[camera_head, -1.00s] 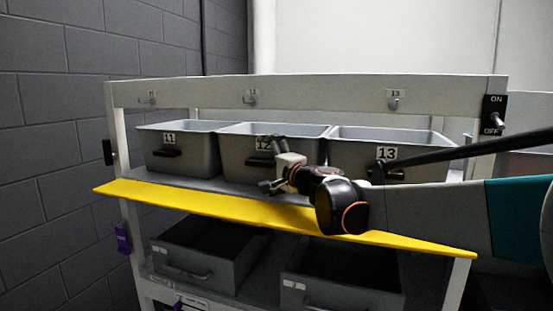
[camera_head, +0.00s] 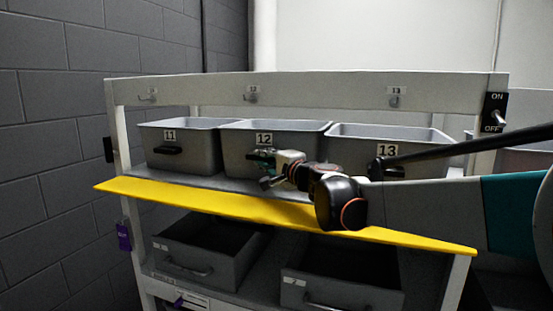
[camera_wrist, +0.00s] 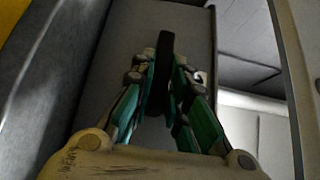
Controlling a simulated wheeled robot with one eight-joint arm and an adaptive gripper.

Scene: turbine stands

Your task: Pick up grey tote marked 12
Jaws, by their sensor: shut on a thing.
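The grey tote marked 12 (camera_head: 236,138) stands on the upper shelf, between the totes marked 11 and 13. Its label sits high on the front face. My gripper (camera_head: 262,160) is at its front, shut on the dark handle below the label. In the wrist view, the green and beige fingers close on both sides of the black handle (camera_wrist: 165,50), against the grey front wall of the tote (camera_wrist: 110,55). The gripper partly hides the handle and lower front in the head view.
Grey tote 11 (camera_head: 200,150) stands close on the left and grey tote 13 (camera_head: 345,147) close on the right, partly behind my arm. A yellow lip (camera_head: 180,199) runs along the shelf front. Two grey totes sit on the lower shelf. A top rail (camera_head: 320,88) crosses above.

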